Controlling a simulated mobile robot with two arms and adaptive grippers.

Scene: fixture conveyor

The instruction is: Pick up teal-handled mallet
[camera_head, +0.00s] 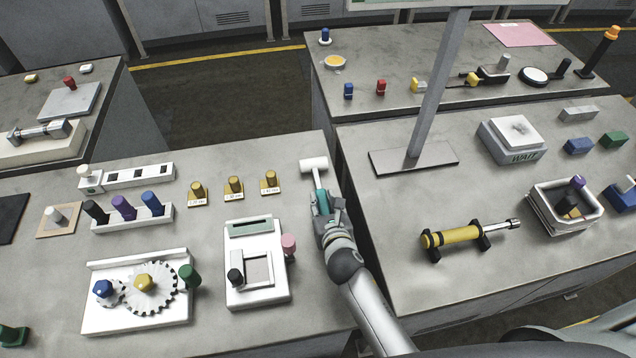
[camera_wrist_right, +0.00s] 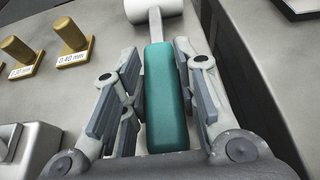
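The teal-handled mallet (camera_head: 321,196) lies near the right edge of the left-hand table in the head view, its white head (camera_head: 314,164) pointing away from me. In the right wrist view its teal handle (camera_wrist_right: 168,100) runs up the middle, with the white head partly cut off at the top. My right gripper (camera_head: 327,208) is at the handle. Its fingers (camera_wrist_right: 160,95) stand on both sides of the handle, open, with a narrow gap on the left; contact on the right is hard to tell. My left gripper is not in view.
Brass pegs on labelled bases (camera_head: 234,187) stand left of the mallet. A white fixture with a pink knob (camera_head: 256,290) is nearer me. A gear plate (camera_head: 140,297) lies farther left. Right of the table edge are a sign post (camera_head: 432,95) and a yellow cylinder (camera_head: 455,236).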

